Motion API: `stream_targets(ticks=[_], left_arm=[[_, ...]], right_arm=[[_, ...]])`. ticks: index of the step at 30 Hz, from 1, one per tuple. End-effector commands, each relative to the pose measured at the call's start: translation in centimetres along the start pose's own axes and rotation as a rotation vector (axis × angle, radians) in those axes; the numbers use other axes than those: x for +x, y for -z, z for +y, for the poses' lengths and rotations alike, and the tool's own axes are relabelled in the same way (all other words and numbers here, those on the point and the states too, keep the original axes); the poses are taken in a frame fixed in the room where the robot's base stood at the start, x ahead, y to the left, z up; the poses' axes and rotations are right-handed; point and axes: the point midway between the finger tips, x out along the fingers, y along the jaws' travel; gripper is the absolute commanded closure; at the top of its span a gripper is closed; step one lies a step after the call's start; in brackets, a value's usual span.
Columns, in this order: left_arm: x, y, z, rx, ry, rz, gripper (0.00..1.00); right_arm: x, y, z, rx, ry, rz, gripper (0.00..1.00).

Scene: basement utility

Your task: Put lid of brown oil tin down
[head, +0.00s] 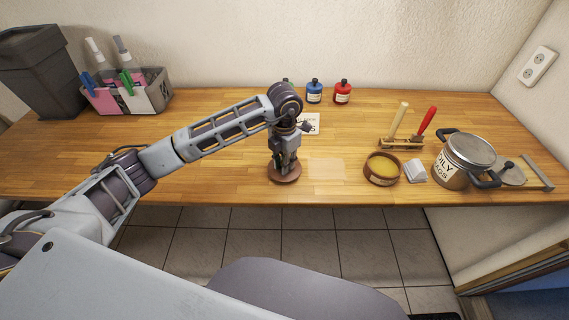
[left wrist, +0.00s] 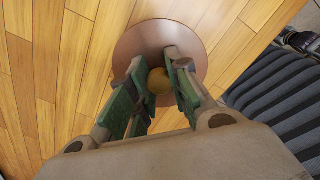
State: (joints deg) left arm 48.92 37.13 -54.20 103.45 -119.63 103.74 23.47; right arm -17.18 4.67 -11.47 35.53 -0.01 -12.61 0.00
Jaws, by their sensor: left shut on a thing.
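The brown lid (head: 285,176) is a round disc at the front part of the wooden bench, under my left gripper (head: 285,160). In the left wrist view the lid (left wrist: 133,44) has a yellowish knob (left wrist: 158,80), and my left gripper (left wrist: 160,72) is shut on that knob. The lid appears at or very near the bench top; I cannot tell whether it touches. The brown tin (head: 382,168) stands uncovered to the right, with yellow contents showing. My right gripper is not in view.
Right of the tin are a small white block (head: 415,171), a labelled metal pot (head: 455,165) and a rack with two handled tools (head: 401,142). Blue (head: 314,92) and red (head: 343,92) bottles stand behind.

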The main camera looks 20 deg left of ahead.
Motion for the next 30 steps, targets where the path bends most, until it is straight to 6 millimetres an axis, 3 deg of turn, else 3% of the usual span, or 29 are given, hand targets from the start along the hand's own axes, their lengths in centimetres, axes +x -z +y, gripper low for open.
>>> stream_targets(ticks=[4,18,19,23,30], left_arm=[[1.0,0.0,0.0,0.0,0.0,0.0,1.0],[1.5,0.0,0.0,0.001,-0.001,0.0,1.0],[1.4,0.0,0.0,0.001,-0.001,0.0,0.77],[1.4,0.0,0.0,0.0,-0.001,0.0,0.61],[1.4,0.0,0.0,0.0,-0.001,0.0,0.6]], right_arm=[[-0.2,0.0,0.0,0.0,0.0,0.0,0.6],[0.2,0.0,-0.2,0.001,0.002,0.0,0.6],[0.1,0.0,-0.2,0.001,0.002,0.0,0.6],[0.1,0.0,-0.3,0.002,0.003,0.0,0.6],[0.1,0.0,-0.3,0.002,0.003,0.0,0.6]])
